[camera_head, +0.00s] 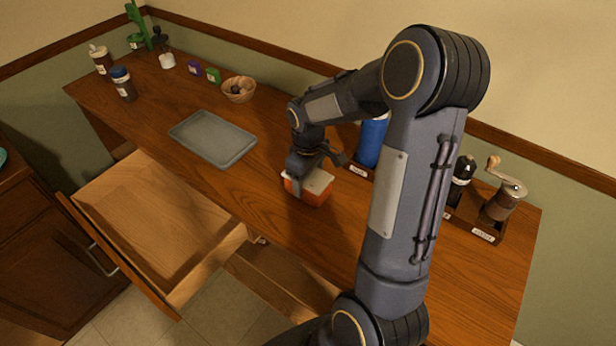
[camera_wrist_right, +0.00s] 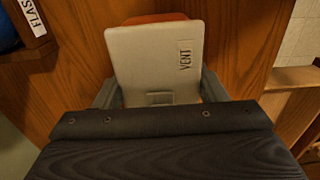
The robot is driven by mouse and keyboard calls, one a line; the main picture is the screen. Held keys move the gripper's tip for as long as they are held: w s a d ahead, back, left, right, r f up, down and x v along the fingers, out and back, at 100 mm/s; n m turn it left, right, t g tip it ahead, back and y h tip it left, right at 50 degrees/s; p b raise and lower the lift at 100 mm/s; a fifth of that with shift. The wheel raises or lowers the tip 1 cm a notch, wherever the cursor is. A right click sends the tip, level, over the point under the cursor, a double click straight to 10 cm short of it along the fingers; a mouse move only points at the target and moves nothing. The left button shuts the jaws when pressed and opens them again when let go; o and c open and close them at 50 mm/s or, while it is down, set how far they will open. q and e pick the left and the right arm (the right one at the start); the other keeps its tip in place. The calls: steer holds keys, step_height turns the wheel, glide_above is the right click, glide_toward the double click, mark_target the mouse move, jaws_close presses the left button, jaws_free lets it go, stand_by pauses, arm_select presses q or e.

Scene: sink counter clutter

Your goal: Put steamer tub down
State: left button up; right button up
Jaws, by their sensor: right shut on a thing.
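The steamer tub (camera_head: 312,190) is a small orange-red box with a whitish lid. It is at the counter's middle, close above or on the wood; I cannot tell whether its base touches. In the right wrist view its pale lid (camera_wrist_right: 155,62), marked "VENT", fills the middle, with an orange edge behind it. My right gripper (camera_head: 306,176) reaches down over the tub and is shut on it. Its fingers show on both sides of the lid in the wrist view (camera_wrist_right: 160,92). My left gripper is not in view.
A grey tray (camera_head: 213,138) lies left of the tub. An open, empty drawer (camera_head: 150,220) juts out at the front left. A blue flask (camera_head: 372,142) and a grinder (camera_head: 503,200) stand in labelled holders at the right. A wooden bowl (camera_head: 238,90) and several jars stand farther back.

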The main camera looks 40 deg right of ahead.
steer(key=o, duration=1.1)
steer(key=shift+f, duration=0.1)
step_height(320, 180, up, 12)
steer(key=s+a+m+t+y, duration=0.1)
steer(key=s+a+t, duration=0.1)
steer(key=s+a, duration=0.2)
steer(key=s+a+m+t+y, duration=0.1)
steer(key=s+a+m, duration=0.1)
steer(key=s+a, duration=0.3)
steer(key=s+a+r+m+t+y, duration=0.1)
steer(key=s+a+m+t, duration=0.1)
steer(key=s+a, duration=0.3)
steer(key=shift+s+a+t+y, duration=0.15)
steer(key=shift+s+t+y, duration=0.2)
steer(key=shift+s, duration=1.65)
